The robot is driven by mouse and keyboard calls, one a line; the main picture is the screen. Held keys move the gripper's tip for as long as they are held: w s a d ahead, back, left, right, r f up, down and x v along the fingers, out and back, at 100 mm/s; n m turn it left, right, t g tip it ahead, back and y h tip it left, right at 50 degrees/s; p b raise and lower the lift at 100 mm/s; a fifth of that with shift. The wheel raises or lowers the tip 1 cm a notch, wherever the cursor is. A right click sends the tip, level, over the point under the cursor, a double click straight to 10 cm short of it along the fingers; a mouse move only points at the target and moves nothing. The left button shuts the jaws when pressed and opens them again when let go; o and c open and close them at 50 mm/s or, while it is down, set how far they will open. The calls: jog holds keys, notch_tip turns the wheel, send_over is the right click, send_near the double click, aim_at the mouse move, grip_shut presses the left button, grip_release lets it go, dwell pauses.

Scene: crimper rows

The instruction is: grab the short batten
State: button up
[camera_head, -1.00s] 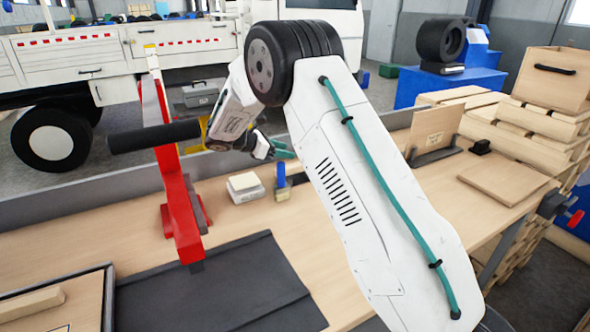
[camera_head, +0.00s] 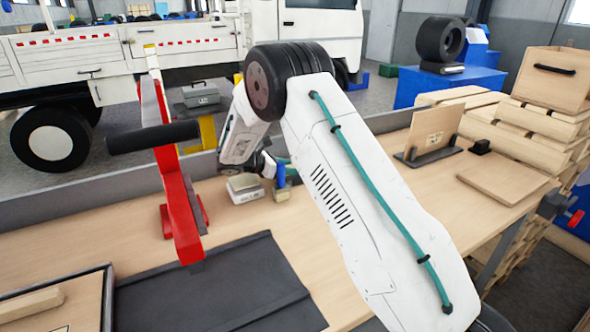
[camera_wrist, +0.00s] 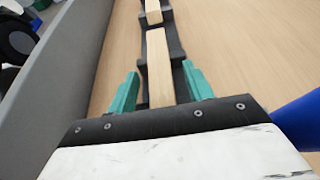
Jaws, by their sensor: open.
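In the wrist view, a pale wooden batten (camera_wrist: 159,62) lies lengthwise in a black holder (camera_wrist: 177,52). A second pale batten piece (camera_wrist: 153,12) shows beyond it, in line, partly cut off by the top edge. I cannot tell for sure which is the short batten. My gripper (camera_wrist: 160,70) is open, with one teal finger on each side of the nearer batten. The batten's near end is hidden behind my gripper body. I cannot tell how far above it the fingers are. In the head view the fingers and this batten are hidden behind my arm.
A grey ledge (camera_wrist: 62,75) runs close along the left in the wrist view. A blue-handled item (camera_head: 281,180) and a white block (camera_head: 245,188) stand near my wrist. A red stand (camera_head: 180,205) is to the left. Another wooden strip (camera_head: 30,304) lies in a tray at lower left.

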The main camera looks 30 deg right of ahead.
jog(key=c, duration=1.1)
